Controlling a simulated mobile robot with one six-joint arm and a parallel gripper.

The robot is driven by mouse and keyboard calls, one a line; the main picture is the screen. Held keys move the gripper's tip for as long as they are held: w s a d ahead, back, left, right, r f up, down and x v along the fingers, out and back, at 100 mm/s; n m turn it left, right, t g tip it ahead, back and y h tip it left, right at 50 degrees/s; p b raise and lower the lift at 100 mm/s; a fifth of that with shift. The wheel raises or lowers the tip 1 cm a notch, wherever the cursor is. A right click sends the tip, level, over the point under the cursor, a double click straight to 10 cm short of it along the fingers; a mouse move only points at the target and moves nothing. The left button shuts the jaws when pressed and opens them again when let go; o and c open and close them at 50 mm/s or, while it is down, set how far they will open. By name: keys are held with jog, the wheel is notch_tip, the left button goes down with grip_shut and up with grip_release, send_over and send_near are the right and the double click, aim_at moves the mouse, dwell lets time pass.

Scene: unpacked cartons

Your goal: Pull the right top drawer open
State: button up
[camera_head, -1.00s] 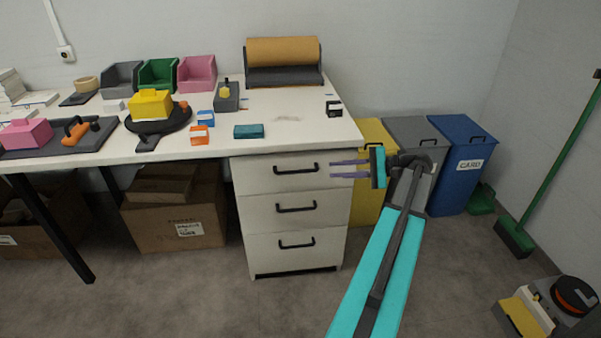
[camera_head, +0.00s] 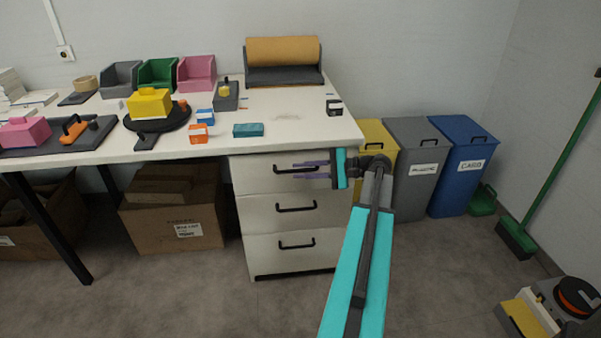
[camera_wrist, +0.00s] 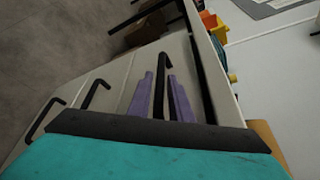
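The white drawer unit (camera_head: 257,218) stands under the right end of the table, with three drawers, each with a black bar handle. The top drawer (camera_head: 250,178) looks closed. Its handle (camera_head: 284,171) also shows in the wrist view (camera_wrist: 161,85), between my two purple fingers. My gripper (camera_head: 294,171) reaches in from the right at the height of the top handle. In the wrist view my gripper (camera_wrist: 164,88) is open, with one finger on each side of the handle and small gaps visible. Whether a finger touches the handle I cannot tell.
The tabletop (camera_head: 290,135) overhangs just above the top drawer. Yellow, grey (camera_head: 415,170) and blue bins (camera_head: 460,165) stand right of the unit. A cardboard box (camera_head: 165,225) is on the left. The floor in front of the drawers (camera_head: 270,305) is clear.

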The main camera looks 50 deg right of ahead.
jog(key=shift+w+a+f, duration=0.1)
jog(key=shift+w+a, duration=0.1)
jog(key=shift+w, duration=0.15)
grip_shut()
jog(key=shift+a, duration=0.1)
